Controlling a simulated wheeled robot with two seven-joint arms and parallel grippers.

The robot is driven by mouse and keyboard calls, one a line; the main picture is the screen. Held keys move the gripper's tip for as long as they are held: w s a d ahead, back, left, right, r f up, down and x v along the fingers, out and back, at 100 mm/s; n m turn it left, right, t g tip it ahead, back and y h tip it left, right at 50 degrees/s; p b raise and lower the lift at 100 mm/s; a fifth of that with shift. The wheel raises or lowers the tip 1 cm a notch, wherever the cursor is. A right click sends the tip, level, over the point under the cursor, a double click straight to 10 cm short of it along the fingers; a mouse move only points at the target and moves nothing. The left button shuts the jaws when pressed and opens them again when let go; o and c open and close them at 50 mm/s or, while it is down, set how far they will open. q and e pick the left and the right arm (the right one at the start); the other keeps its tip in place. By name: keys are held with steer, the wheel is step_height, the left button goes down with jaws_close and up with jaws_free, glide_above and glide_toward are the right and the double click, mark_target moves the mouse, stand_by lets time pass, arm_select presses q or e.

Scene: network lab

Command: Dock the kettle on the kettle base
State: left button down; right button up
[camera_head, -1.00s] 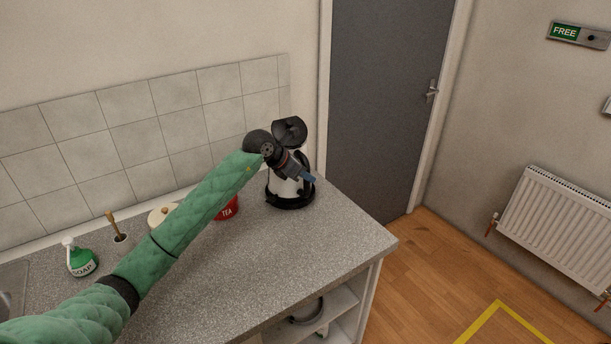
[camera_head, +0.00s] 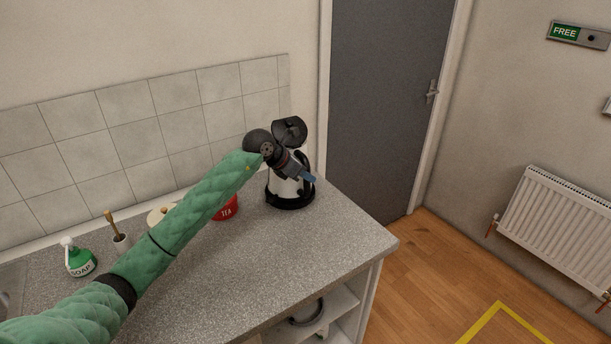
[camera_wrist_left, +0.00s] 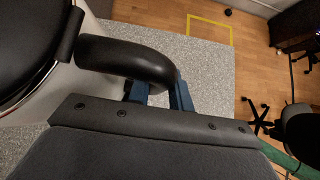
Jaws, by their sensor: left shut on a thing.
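In the left wrist view the blue fingers (camera_wrist_left: 160,97) are at the kettle handle (camera_wrist_left: 128,58). My right gripper is not in view.
A red tea tin (camera_head: 227,209), a pale-lidded pot (camera_head: 160,213), a brush holder (camera_head: 121,243) and a green soap bottle (camera_head: 80,260) stand along the counter (camera_head: 300,250). The counter's front middle is clear. Its right edge drops to the wooden floor.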

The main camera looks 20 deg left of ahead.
arm_select(q)
steer(key=shift+f+b, duration=0.5)
steer(key=shift+b, duration=0.05)
stand_by(0.6)
steer(key=c, duration=1.5)
jaws_free()
steer(key=shift+c, duration=0.2)
steer(key=shift+f, duration=0.15)
steer(key=v, duration=1.1)
steer(key=shift+s, duration=0.1)
